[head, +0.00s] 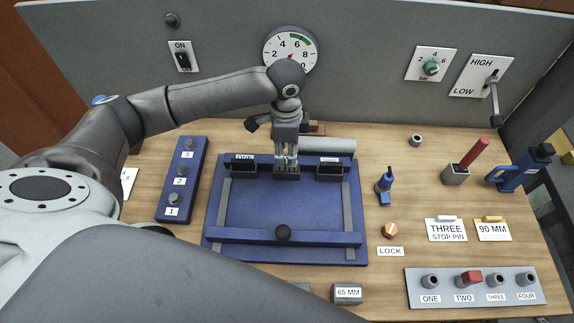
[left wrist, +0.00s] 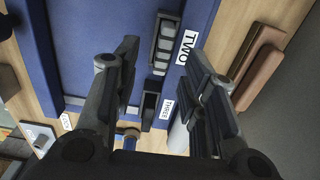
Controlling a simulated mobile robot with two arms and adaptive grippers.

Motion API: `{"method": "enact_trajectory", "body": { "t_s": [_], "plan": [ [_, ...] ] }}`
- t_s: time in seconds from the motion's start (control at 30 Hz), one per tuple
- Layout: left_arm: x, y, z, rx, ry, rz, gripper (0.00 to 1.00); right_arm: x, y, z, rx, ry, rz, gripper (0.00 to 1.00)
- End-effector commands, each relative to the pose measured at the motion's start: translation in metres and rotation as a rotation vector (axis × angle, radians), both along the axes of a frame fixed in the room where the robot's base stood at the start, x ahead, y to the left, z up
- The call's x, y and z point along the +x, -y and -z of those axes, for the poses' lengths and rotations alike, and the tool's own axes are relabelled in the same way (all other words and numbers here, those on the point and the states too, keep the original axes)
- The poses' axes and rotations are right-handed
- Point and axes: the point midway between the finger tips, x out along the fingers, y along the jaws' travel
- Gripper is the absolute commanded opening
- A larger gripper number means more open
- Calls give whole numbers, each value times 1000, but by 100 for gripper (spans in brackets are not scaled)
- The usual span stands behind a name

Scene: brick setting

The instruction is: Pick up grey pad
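My left gripper (head: 287,160) points down over the back edge of the blue fixture (head: 285,205). In the left wrist view its two fingers (left wrist: 160,62) are apart with nothing between the tips. A dark grey ribbed piece (left wrist: 164,45) by the label TWO shows beyond the gap between the fingers; in the head view a dark block (head: 287,174) shows under the fingertips. A light grey rounded piece (head: 328,144) lies behind the fixture, partly hidden by the right finger in the wrist view. I cannot tell which is the grey pad. My right gripper is not in view.
Dark holders labelled ONE (head: 243,163) and THREE (head: 330,168) flank the gripper. Brown blocks (left wrist: 258,75) lie behind the fixture. A blue button box (head: 183,178) stands left. A blue tool (head: 385,182) and a grey cup with red bar (head: 456,174) stand right.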

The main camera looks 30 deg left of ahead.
Motion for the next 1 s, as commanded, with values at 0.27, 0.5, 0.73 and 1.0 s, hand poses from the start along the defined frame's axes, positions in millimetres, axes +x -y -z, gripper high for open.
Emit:
{"method": "enact_trajectory", "body": {
  "t_s": [0.27, 0.5, 0.73, 1.0],
  "plan": [
    [1, -2, 30, 0, -4, 0, 39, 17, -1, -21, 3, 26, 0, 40],
    [2, -2, 54, 0, 0, 1, 39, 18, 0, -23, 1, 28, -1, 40],
    [2, -2, 55, 0, 1, 1, 35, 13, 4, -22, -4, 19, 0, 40],
    [2, -2, 54, 0, 1, 1, 1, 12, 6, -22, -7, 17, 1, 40]
  ]
}}
